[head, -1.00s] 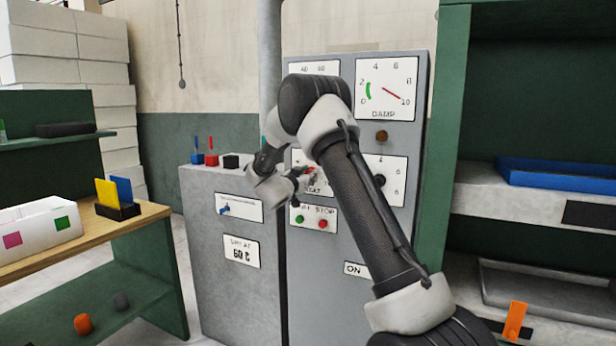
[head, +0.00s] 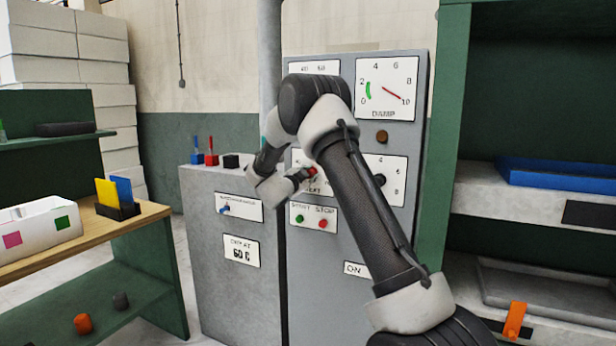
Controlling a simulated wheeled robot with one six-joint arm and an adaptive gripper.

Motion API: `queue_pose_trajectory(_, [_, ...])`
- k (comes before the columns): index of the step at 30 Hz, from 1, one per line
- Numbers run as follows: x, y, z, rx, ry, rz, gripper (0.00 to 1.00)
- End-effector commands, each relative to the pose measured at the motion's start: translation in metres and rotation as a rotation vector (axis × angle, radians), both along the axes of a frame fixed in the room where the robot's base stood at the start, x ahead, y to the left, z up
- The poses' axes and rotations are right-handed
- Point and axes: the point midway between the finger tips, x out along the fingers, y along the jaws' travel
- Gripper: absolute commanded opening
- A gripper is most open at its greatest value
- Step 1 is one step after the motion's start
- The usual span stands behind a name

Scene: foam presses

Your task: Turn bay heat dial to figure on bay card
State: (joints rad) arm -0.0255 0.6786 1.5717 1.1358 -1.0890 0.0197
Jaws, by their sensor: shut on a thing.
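The arm and gripper hide most of the plate's scale, so I cannot read where the knob points.
The panel also bears a damp gauge (head: 386,88), a brown knob (head: 382,137), a black dial (head: 379,180), and a green start button (head: 300,219) beside a red stop button (head: 323,224). Green shelving with a blue tray (head: 566,173) stands right; a wooden bench (head: 120,232) stands left.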

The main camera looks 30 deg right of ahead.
Motion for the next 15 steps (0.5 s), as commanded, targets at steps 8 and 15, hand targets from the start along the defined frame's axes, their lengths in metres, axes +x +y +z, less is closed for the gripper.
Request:
queue_pose_trajectory(8, [-0.0006,-0.0007,0.0004,0.159,-0.207,-0.001,0.05])
queue_pose_trajectory(15, [-0.0009,-0.0009,0.0000,0.299,-0.387,-0.002,0.05])
